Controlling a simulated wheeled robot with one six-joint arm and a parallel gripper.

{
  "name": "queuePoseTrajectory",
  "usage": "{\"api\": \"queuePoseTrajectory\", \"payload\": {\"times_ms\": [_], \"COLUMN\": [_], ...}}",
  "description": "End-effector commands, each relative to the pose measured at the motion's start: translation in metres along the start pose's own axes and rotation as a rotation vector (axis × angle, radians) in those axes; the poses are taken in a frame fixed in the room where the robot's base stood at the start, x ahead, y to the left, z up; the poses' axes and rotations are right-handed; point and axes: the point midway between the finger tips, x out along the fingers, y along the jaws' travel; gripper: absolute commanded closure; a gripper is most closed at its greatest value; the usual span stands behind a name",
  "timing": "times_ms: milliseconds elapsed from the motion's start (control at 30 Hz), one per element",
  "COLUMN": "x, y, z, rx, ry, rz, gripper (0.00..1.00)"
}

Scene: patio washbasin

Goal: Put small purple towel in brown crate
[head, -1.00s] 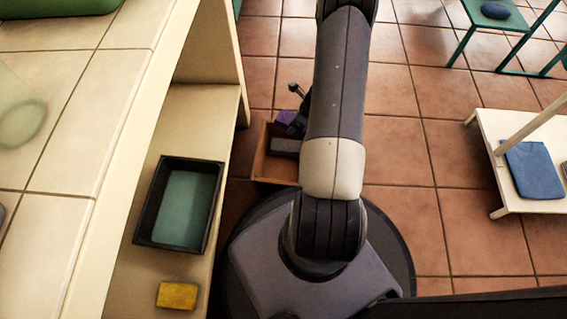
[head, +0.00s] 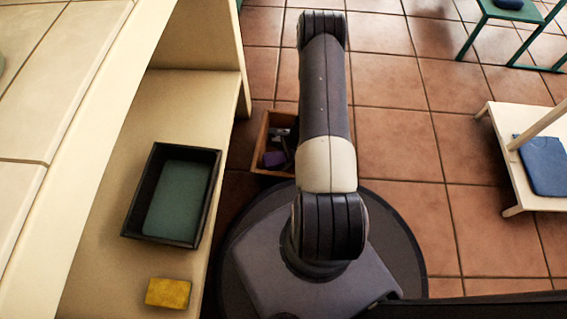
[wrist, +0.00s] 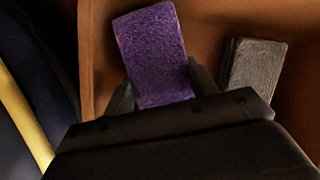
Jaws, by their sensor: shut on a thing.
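The small purple towel (wrist: 152,50) is a folded block between the two fingers of my gripper (wrist: 160,90), which is shut on it. In the head view the purple towel (head: 271,158) shows inside the outline of the brown crate (head: 261,137), which stands on the floor left of my arm. My gripper (head: 283,147) is partly hidden there by my arm. The brown crate's inside (wrist: 205,20) surrounds the towel in the wrist view. I cannot tell whether the towel touches the crate's floor.
A dark grey folded thing (wrist: 255,68) lies in the crate, right of the towel. A shelf with a black tray (head: 134,212) and a yellow sponge (head: 168,293) is at left. A low white table with a blue cloth (head: 543,164) stands at right. Tiled floor between is clear.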

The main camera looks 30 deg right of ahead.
Motion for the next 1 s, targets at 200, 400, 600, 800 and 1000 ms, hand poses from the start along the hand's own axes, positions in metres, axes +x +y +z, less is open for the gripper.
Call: {"api": "queuePoseTrajectory", "payload": {"times_ms": [200, 400, 600, 800, 1000], "x": [0.029, 0.032, 0.034, 0.035, 0.035], "y": [0.0, -0.001, 0.0, -0.001, 0.0], "z": [-0.012, -0.014, -0.015, -0.015, -0.015], "rx": [0.001, 0.001, 0.001, 0.001, 0.001], "ry": [0.0, 0.0, 0.0, 0.001, 0.001], "rz": [0.0, -0.002, -0.001, -0.001, -0.001], "gripper": [0.75, 0.75, 0.75, 0.32, 0.24]}}
